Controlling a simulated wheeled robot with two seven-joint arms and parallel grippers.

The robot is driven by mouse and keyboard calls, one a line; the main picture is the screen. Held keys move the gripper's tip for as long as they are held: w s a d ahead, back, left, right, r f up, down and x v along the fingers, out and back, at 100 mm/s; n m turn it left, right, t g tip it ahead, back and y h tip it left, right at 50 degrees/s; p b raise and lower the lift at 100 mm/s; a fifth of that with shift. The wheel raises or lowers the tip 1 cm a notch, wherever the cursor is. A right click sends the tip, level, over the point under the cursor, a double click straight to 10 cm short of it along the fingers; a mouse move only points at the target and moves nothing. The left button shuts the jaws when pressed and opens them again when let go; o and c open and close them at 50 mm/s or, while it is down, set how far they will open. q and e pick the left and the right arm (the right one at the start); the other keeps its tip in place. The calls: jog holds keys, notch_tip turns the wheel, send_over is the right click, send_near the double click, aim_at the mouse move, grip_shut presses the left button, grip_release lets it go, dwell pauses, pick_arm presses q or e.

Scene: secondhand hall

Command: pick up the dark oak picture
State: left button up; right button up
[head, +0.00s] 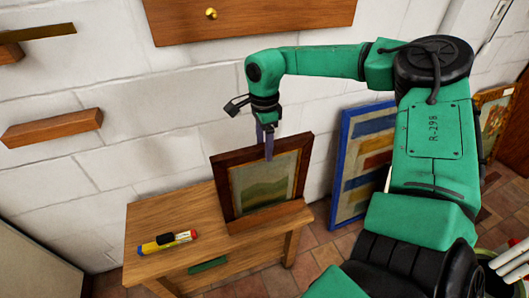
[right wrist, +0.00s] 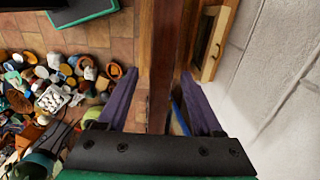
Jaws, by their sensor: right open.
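The dark oak picture (head: 305,165), a small green and yellow landscape in a dark brown frame, stands upright on a small wooden table (head: 150,215), behind a low wooden block or ledge. My right gripper (head: 266,145) points down at the top edge of its frame. In the right wrist view, the frame's brown edge (right wrist: 162,60) runs between the two spread purple fingers, with a gap visible on each side. The right gripper is open and holds nothing. My left gripper is not in view.
Marker pens (head: 167,241) lie on the table's left side. A blue-framed picture (head: 345,165) leans on the white brick wall to the right. A wooden shelf (head: 52,129) juts from the wall at left. Clutter (right wrist: 50,95) covers the floor in the right wrist view.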

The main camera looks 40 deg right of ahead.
jog(key=shift+w+d+f, duration=0.1)
jog(key=shift+f, duration=0.35)
jog(key=shift+r, duration=0.1)
jog(key=c, duration=1)
grip_shut()
